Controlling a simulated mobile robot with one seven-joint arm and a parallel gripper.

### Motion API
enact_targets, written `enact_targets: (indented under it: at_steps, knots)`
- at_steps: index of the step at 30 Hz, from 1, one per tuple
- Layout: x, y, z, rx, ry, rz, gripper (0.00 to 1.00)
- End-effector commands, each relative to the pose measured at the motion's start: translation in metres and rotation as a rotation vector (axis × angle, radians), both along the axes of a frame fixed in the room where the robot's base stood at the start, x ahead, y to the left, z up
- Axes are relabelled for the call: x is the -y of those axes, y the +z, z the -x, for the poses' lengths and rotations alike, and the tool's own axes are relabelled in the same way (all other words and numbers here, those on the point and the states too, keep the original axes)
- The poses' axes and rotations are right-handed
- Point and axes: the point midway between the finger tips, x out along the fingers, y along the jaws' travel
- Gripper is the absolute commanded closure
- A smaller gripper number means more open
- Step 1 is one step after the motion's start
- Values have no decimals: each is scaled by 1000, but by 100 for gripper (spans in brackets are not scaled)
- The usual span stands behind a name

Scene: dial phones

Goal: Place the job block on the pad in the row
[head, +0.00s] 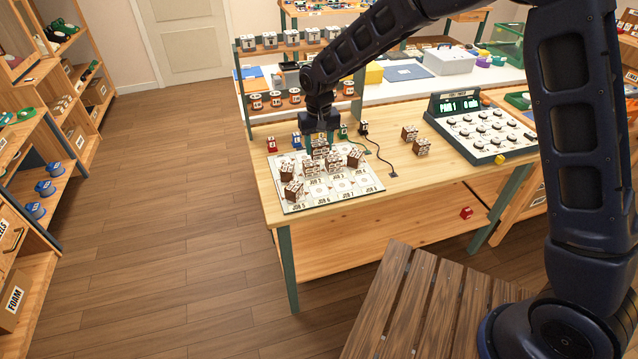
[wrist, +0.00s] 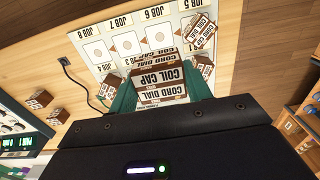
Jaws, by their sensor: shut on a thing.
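My gripper (head: 320,143) is over the back of the white job board (head: 370,185), its green fingers shut on a brown-and-white job block (head: 319,152). In the wrist view the held block (wrist: 162,96) sits between the fingers, with "COIL CAP" and "CORD DIAL" lettering. Several similar blocks stand on the board just below and around it, one on the JOB 5 pad (head: 293,190). The pads JOB 6, JOB 7 (wrist: 126,42) and JOB 8 (wrist: 97,52) look bare. Whether the held block touches its neighbours is hidden.
Two loose blocks (head: 409,133) (head: 421,147) stand to the right on the table. A black cord (head: 380,160) lies beside the board. A sloped dial console (head: 482,130) is at the right. A shelf (head: 275,100) rises behind.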

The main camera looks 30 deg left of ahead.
Motion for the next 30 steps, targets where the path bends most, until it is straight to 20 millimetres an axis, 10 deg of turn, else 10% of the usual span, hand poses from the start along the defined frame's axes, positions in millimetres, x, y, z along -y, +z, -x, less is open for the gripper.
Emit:
enact_targets:
  at_steps: [12, 30]
  knots:
    - [0, -88, 0, -1, 1, 1, 75]
    - [0, -146, 0, 0, 0, 0, 75]
